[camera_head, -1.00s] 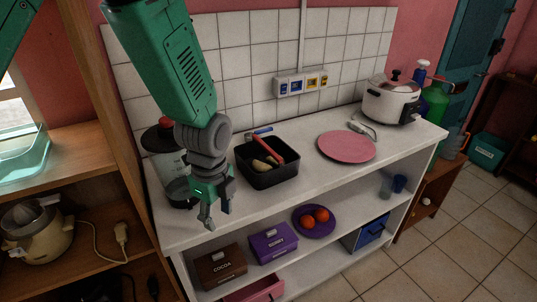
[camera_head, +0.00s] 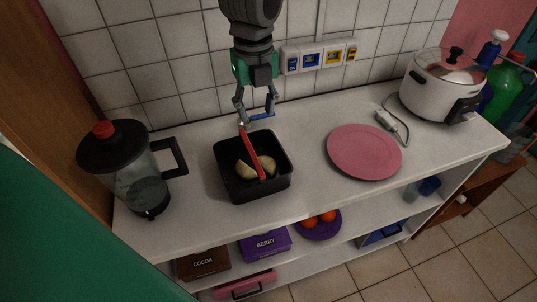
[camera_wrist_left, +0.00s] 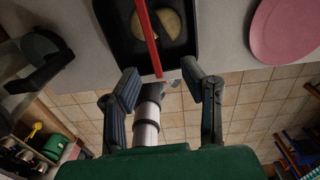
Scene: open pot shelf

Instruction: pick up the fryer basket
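The fryer basket (camera_head: 231,189) is a black square pan with a red handle (camera_head: 251,153). It sits on the white counter with pale food pieces (camera_head: 244,168) inside. The handle slants up toward the tiled wall. My left gripper (camera_head: 256,117) points down at the handle's far end, with its fingers spread. In the left wrist view the basket (camera_wrist_left: 113,32) is at the top, and the handle (camera_wrist_left: 148,37) ends between and just ahead of the open fingertips (camera_wrist_left: 160,80). No finger clearly touches the handle. My right gripper is not in view.
A blender jug (camera_head: 150,200) stands left of the basket. A pink plate (camera_head: 364,152) and a white cooker (camera_head: 437,88) are on the right. The tiled wall (camera_head: 172,60) is close behind. Front counter space is clear.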

